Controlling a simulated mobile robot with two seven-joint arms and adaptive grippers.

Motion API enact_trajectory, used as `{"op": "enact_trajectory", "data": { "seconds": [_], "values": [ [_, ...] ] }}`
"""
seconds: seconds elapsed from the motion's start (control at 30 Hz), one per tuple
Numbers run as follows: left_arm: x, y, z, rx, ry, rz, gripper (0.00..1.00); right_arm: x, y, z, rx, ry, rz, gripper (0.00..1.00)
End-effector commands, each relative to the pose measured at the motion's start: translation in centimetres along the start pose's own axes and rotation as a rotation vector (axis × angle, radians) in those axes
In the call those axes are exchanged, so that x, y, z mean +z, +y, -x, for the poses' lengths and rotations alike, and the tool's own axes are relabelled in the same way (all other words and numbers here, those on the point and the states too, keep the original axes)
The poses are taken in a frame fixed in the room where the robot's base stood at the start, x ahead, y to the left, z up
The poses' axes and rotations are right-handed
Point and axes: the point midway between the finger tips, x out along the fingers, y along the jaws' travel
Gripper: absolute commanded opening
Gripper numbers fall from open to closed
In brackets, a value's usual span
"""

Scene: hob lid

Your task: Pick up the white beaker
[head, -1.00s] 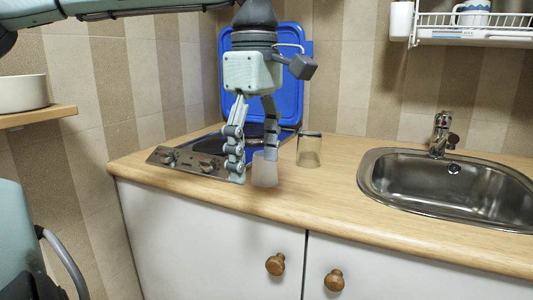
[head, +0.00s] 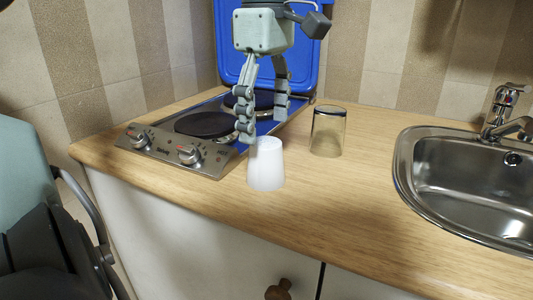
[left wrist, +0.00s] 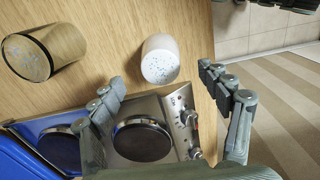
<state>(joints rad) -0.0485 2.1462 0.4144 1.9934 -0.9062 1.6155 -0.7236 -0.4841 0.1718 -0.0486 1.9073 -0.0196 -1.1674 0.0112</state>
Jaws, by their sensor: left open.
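The white beaker (head: 266,165) stands upright on the wooden counter, just right of the hob's front corner. It is narrower at the top than at the bottom. My left gripper (head: 264,130) is open and empty, pointing down, with its fingertips around the height of the beaker's top in the head view. In the left wrist view the white beaker (left wrist: 160,60) shows ahead of the spread fingers of my left gripper (left wrist: 170,82), with a gap to each. No contact shows. My right gripper is not in view.
A clear brownish glass (head: 327,131) stands behind and right of the beaker. The hob (head: 180,153) with knobs lies to the left, its blue lid (head: 228,60) raised behind. A steel sink (head: 470,190) is at the right. The counter's front strip (head: 330,215) is clear.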

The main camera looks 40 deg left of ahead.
Motion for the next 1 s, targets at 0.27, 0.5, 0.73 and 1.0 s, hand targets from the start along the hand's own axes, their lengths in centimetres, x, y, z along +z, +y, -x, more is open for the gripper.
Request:
{"op": "enact_trajectory", "data": {
  "seconds": [0.27,0.5,0.73,1.0],
  "values": [
    [0.1,-0.2,-3.9,-0.004,-0.001,-0.002,0.77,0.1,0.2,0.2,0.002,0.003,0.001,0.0],
    [0.0,-0.1,-5.8,0.0,0.0,0.001,0.77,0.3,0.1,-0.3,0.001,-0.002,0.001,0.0],
    [0.0,-0.1,-5.8,0.001,0.0,0.002,0.71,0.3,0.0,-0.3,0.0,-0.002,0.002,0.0],
    [0.0,-0.1,-5.8,0.001,0.0,0.002,0.37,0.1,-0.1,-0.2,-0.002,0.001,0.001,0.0]
  ]
}}
